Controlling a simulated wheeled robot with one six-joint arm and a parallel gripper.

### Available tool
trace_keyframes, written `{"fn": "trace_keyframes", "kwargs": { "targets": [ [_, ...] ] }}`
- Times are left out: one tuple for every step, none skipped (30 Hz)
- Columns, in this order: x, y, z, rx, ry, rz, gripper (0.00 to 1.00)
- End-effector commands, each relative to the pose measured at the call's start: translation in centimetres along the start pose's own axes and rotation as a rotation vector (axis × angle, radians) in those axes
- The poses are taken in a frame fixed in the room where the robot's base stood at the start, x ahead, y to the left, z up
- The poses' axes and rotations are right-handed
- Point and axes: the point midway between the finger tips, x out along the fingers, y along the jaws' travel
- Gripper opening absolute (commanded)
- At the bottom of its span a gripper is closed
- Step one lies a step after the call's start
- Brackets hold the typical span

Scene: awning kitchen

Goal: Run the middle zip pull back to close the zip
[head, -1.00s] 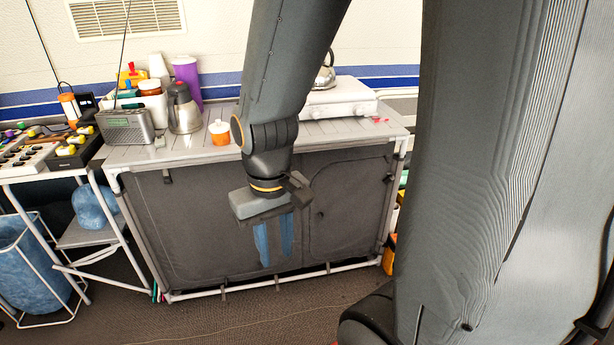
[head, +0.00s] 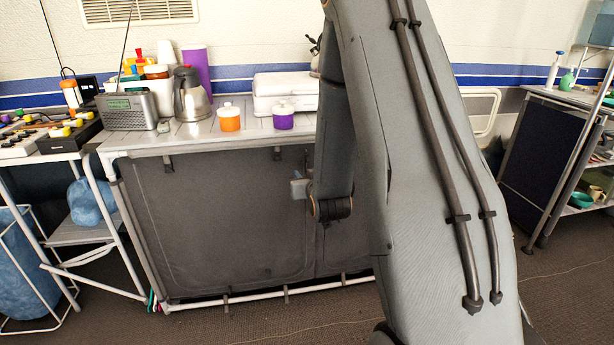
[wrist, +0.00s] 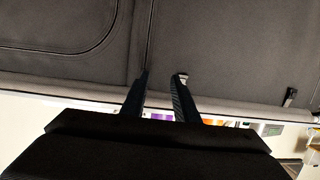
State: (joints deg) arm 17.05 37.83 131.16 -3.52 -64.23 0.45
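The cupboard's dark grey fabric front (head: 215,220) hangs below the worktop; it fills the wrist view (wrist: 230,50), upside down. A dark vertical seam or zip line (wrist: 151,35) runs down the cloth, with a curved door outline (wrist: 112,30) to its left. A small pale tab (wrist: 183,77) shows at the right fingertip; I cannot tell whether it is the middle zip pull or a strap buckle, nor whether the finger touches it. My gripper (wrist: 165,82) faces the cloth, fingers apart, with nothing visible between them. In the head view my arm hides the fingers.
Behind are a steel jug (head: 190,97), a radio (head: 128,111) and a white stove (head: 285,88). A side table (head: 75,155) stands left, a shelf unit (head: 545,150) right.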

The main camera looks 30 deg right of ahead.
Motion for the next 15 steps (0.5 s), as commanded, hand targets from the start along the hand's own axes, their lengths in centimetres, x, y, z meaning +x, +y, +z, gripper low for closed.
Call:
{"fn": "trace_keyframes", "kwargs": {
  "targets": [
    [1.1,0.9,1.0,0.004,0.056,0.012,0.27],
    [1.4,1.3,1.0,0.005,0.089,0.017,0.27],
    [1.7,1.8,1.0,0.007,0.130,0.023,0.27],
    [1.9,2.1,1.0,0.008,0.157,0.027,0.27],
    [2.0,2.4,0.9,0.008,0.180,0.030,0.27],
    [2.1,2.7,0.9,0.009,0.205,0.034,0.27],
    [2.2,2.9,0.8,0.009,0.221,0.037,0.27],
    [2.2,3.0,0.8,0.009,0.235,0.038,0.27],
    [2.3,3.2,0.7,0.009,0.246,0.040,0.27],
    [2.5,3.2,0.6,0.009,0.253,0.041,0.27],
    [2.6,3.3,0.5,0.009,0.258,0.041,0.27],
    [2.9,3.3,0.4,0.009,0.261,0.041,0.27],
    [3.2,3.3,0.3,0.009,0.261,0.041,0.27],
    [3.6,3.3,0.1,0.009,0.262,0.041,0.27],
    [4.1,3.3,-0.1,0.009,0.263,0.040,0.27]
  ]
}}
